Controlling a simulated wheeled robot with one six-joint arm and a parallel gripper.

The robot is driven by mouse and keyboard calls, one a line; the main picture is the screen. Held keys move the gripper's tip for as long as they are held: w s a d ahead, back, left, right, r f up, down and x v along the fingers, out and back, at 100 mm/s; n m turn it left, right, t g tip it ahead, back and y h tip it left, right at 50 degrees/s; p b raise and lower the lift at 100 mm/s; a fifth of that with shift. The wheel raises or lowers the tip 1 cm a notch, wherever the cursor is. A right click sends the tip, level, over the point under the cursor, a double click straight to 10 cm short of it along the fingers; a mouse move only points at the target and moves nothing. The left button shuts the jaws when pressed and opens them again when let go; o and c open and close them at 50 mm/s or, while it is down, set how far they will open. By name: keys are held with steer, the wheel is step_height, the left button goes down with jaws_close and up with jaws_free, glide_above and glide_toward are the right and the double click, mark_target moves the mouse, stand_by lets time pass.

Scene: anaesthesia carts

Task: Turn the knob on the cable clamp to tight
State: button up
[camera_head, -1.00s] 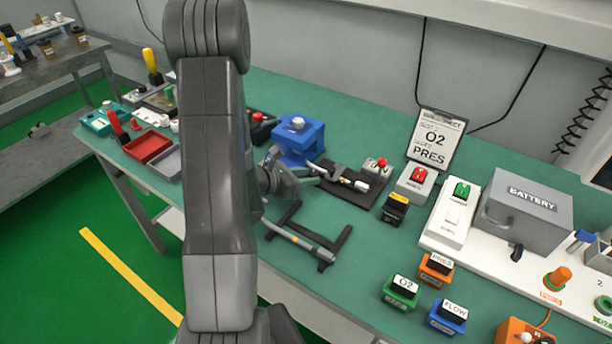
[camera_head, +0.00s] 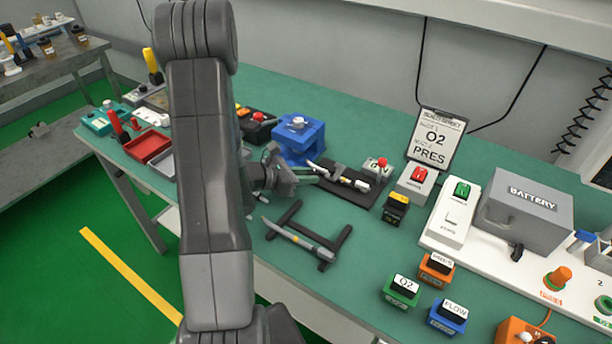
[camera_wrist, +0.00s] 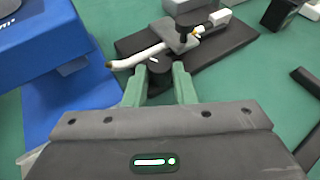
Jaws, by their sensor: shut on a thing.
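The cable clamp (camera_wrist: 181,38) is a grey plate with a dark post on a black base (camera_head: 366,194), right of the blue block. A white cable (camera_wrist: 140,57) runs through it, its brownish end pointing left. A dark round knob (camera_wrist: 160,68) sits at the clamp's near side. My gripper (camera_wrist: 162,76) has its green fingers on either side of this knob and is shut on it. In the head view my gripper (camera_head: 313,176) is at the base's left end, and the knob is too small to make out. I cannot read any tight mark.
A blue block (camera_head: 300,145) with a pale knob on top stands close left of my gripper. A black stand (camera_head: 335,245) holding a rod-like tool is in front. A red button box (camera_head: 381,166) and a black-yellow block (camera_head: 396,208) stand to the right.

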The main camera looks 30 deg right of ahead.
steer(key=o, duration=0.7)
steer(key=v, duration=1.3)
steer(key=shift+a+r+b, duration=0.25)
steer(key=shift+a+b, duration=0.1)
